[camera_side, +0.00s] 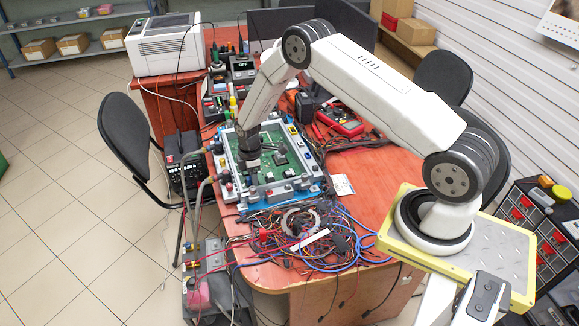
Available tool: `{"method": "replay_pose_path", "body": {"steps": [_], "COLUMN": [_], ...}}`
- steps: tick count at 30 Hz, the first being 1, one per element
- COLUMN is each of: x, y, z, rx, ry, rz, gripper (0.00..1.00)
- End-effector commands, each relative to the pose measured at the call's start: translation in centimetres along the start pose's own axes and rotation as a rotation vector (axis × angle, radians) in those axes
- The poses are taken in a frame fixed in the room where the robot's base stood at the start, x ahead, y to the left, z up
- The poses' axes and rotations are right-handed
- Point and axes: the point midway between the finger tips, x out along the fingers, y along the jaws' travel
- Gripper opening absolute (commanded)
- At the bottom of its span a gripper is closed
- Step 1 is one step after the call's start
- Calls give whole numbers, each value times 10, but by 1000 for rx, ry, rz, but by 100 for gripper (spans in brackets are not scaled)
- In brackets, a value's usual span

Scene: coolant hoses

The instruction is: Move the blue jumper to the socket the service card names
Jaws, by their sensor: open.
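My gripper (250,158) is over the green board (280,175) in its grey frame with a blue edge, near the board's left part. It is open; its fingers are small and dark, and I see nothing held between them. Several small fittings and blocks line the frame, and I cannot tell which are sockets. I cannot pick out the blue jumper for certain. A small white card (342,185) lies on the table right of the frame; its print is too small to read, and I cannot tell if it is the service card.
A tangle of coloured wires (300,235) covers the table's front. Grey hoses (197,200) rise at its left edge beside a metal unit (207,270). A red meter (340,122) and a white printer-like box (165,44) stand farther back. Bare red tabletop (365,170) shows at right.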

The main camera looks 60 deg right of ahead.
Motion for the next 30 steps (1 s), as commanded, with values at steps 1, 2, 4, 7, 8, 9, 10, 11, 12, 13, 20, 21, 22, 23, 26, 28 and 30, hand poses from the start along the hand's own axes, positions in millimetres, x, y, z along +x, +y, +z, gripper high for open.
{"method": "replay_pose_path", "body": {"steps": [1, 2, 4, 7, 8, 9, 10, 11, 12, 13, 20, 21, 22, 23, 26, 28, 30], "x": [-2, -4, -9, -18, -21, -26, -30, -33, -39, -44, -78, -83, -87, -91, -103, -110, -115], "y": [0, 0, 0, 0, 0, 1, 0, 0, 1, 1, 1, 1, 0, 0, 1, 0, 0], "z": [0, 0, 0, 0, 0, 0, 0, 0, 0, 0, 0, 0, 0, 0, 0, 0, 0], "rx": [0, 0, 0, 0, 0, 0, 0, 0, 0, 0, 0, 0, 0, 0, 0, 0, 0], "ry": [0, 0, 1, 0, 0, 1, 1, 1, 1, 1, 1, 1, 1, 1, 1, 1, 0], "rz": [1, 1, 1, 1, 1, 1, 1, 1, 2, 2, 2, 2, 2, 2, 2, 1, 0], "gripper": [56, 56, 56, 56, 56, 56, 56, 56, 56, 56, 56, 56, 56, 56, 56, 56, 56]}}
